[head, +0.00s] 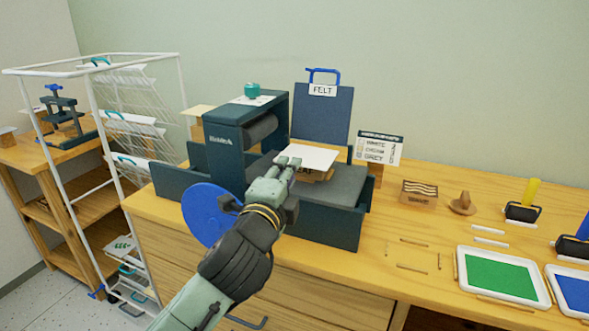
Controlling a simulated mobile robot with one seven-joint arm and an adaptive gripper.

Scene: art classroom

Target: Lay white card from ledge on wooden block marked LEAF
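A white card (313,157) is flat over a wooden block (319,176) on the dark grey bed of the press (345,189). The card hides most of the block and any marking on it. I cannot tell whether the card rests on the block or is slightly above it. My gripper (287,162) is at the card's left edge, its fingertips touching or overlapping that edge in the picture. The view does not show whether the fingers are closed on it. A sign listing white, cream and grey (380,147) stands behind, right of the press.
The press has a blue handwheel (208,214) beside my arm and a tall roller housing (230,142). A blue FELT board (323,112) stands behind. Right are a wavy-lined block (419,192), a wooden knob (463,203), rollers and a green ink tray (500,277). A wire rack (92,150) stands left.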

